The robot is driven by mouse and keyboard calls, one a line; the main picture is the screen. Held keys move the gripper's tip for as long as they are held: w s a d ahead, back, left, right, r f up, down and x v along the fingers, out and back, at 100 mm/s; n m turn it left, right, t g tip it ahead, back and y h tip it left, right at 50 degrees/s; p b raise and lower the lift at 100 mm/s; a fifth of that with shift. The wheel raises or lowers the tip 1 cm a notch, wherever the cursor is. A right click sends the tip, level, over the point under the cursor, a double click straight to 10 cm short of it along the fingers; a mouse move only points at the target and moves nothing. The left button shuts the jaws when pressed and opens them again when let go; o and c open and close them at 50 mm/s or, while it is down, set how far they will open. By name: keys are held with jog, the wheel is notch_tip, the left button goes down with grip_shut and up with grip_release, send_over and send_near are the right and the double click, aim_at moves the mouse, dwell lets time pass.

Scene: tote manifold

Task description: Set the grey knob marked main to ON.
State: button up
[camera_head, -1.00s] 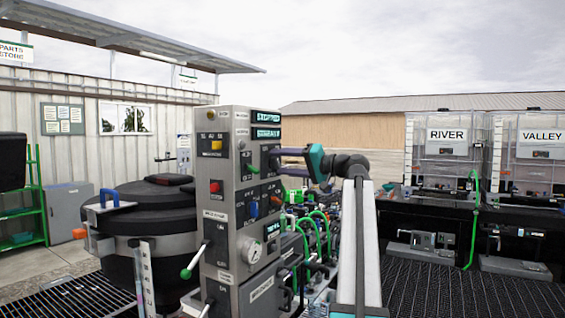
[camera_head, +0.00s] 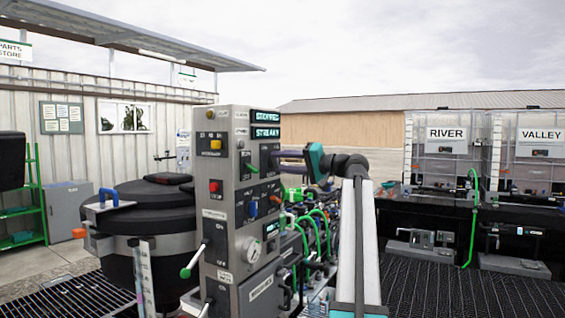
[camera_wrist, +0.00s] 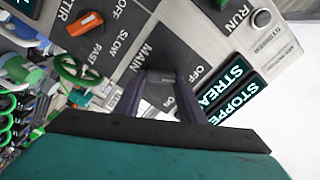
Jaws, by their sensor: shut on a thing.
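The grey main knob (camera_wrist: 160,90) is in the wrist view, on the dark plate lettered MAIN and OFF. My gripper (camera_wrist: 163,92) is shut on it, with one dark finger on each side. Another small label shows just below the knob, partly hidden by the fingers. The way the knob points is hard to tell. In the head view my gripper (camera_head: 279,157) reaches the right-hand face of the grey control cabinet (camera_head: 227,240) from the right, and the knob is hidden there.
Displays (camera_head: 266,125) on the cabinet read STOPPED and STREAKY. An orange knob (camera_wrist: 86,24) marked SLOW and FAST is close to my gripper. Green hoses (camera_head: 318,225) run below the arm. A black drum (camera_head: 150,215) stands left of the cabinet; RIVER and VALLEY tanks (camera_head: 445,175) stand right.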

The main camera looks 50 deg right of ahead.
jog(key=shift+f+m+p, duration=0.15)
jog(key=shift+m+p, duration=1.7)
jog(key=shift+m, duration=1.3)
jog(key=shift+f+m+p, duration=0.15)
jog(key=shift+m+p, duration=1.7)
jog(key=shift+m, duration=1.3)
jog(key=o, duration=1)
jog(key=shift+o, duration=0.2)
